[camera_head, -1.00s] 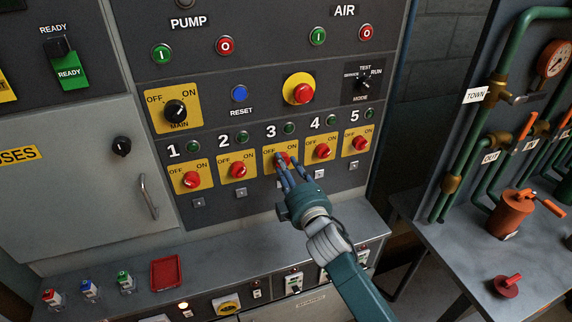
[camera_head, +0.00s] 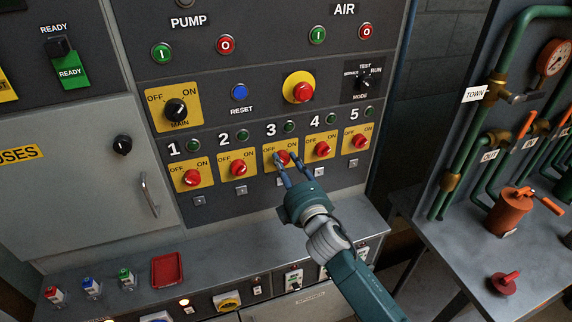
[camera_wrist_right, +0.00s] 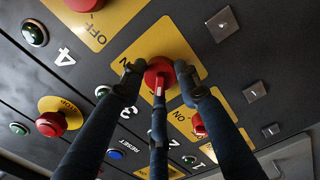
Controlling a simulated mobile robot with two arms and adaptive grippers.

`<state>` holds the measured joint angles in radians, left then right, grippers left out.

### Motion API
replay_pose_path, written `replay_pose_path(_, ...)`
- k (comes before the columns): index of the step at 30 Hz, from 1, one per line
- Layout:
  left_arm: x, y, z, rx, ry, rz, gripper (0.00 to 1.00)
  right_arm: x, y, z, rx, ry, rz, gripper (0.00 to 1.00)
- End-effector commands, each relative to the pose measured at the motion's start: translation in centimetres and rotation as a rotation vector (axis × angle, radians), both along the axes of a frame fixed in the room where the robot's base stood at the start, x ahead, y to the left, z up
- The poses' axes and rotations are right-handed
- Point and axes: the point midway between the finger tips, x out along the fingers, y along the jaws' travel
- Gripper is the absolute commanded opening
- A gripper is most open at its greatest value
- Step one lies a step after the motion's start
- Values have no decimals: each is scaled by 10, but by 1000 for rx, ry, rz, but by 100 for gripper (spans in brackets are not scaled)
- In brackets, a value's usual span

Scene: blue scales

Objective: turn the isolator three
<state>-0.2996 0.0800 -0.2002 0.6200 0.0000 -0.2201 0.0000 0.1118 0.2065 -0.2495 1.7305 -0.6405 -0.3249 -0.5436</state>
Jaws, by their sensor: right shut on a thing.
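Isolator three is a red knob (camera_head: 282,158) on a yellow OFF/ON plate (camera_head: 267,159), below the number 3 on the dark panel. My right gripper (camera_head: 291,165) is at this knob, with its blue fingers on either side of it. In the right wrist view, two fingers flank the red knob (camera_wrist_right: 158,72) and a third finger lies below it; the gripper (camera_wrist_right: 158,80) is shut on it. A pale line on the knob points toward the third finger. The fingers partly hide the plate. My left gripper is not in view.
Similar red isolators two (camera_head: 238,169) and four (camera_head: 322,149) sit close on either side. A grey ledge (camera_head: 215,255) with a red tray (camera_head: 167,270) runs below the panel. A pipe bench stands at the right.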

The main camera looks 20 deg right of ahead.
Motion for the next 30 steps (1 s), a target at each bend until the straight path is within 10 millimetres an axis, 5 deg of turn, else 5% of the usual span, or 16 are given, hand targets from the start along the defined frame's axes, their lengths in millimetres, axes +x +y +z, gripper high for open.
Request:
replay_pose_path(4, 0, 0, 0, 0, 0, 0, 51, 0, 1, 0, -2, 0, 2, 6)
replay_pose_path(5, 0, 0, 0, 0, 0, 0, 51, 0, 1, 0, -2, 0, 2, 38)
replay_pose_path(7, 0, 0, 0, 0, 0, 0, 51, 0, 1, 0, -2, 0, 1, 51)
replay_pose_path(19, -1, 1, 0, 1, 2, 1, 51, -8, 0, -1, 0, 1, 1, 51)
replay_pose_path(30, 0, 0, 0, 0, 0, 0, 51, -82, -2, -2, 1, 3, 2, 51)
